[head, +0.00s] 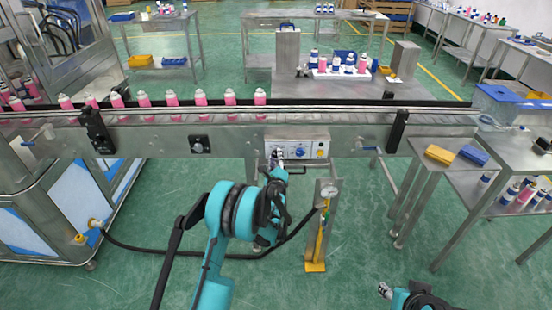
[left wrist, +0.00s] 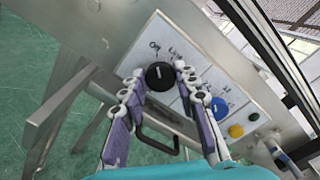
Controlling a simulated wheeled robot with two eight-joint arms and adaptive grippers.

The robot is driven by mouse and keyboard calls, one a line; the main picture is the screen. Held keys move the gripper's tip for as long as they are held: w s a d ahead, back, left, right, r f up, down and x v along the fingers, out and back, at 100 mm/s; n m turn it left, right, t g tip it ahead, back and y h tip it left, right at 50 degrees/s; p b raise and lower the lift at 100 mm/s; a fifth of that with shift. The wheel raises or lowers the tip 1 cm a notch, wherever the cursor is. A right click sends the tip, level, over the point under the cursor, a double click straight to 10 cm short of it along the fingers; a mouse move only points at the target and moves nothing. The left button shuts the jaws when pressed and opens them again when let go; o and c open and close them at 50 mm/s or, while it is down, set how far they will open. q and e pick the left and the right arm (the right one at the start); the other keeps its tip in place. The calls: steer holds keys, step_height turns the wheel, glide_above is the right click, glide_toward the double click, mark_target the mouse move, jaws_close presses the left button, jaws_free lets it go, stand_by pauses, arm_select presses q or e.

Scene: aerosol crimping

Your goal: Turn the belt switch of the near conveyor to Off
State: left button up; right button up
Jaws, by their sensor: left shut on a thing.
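The near conveyor (head: 235,142) carries a white control panel (head: 313,145) on its front side. In the left wrist view the belt switch is a black round knob (left wrist: 160,76) with a white pointer line, under lettering on the panel. My left gripper (head: 277,153) is at the panel's left end, its two fingers on either side of the knob and shut on it. In the head view the gripper hides the knob. The exact setting is hard to read. My right gripper (head: 385,290) is low at the bottom right, away from the panel, its fingers too small to judge.
A blue knob (left wrist: 219,108), a yellow button (left wrist: 236,131) and a green button (left wrist: 254,117) sit beside the switch. Several pink cans (head: 200,98) stand on the belt. A gauge stand (head: 322,225) is below the panel. A steel table (head: 440,150) stands at right.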

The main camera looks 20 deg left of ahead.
arm_select(q)
steer(key=o, duration=1.2)
steer(key=shift+c, duration=0.2)
steer(key=v, duration=0.7)
steer(key=shift+s, duration=0.25)
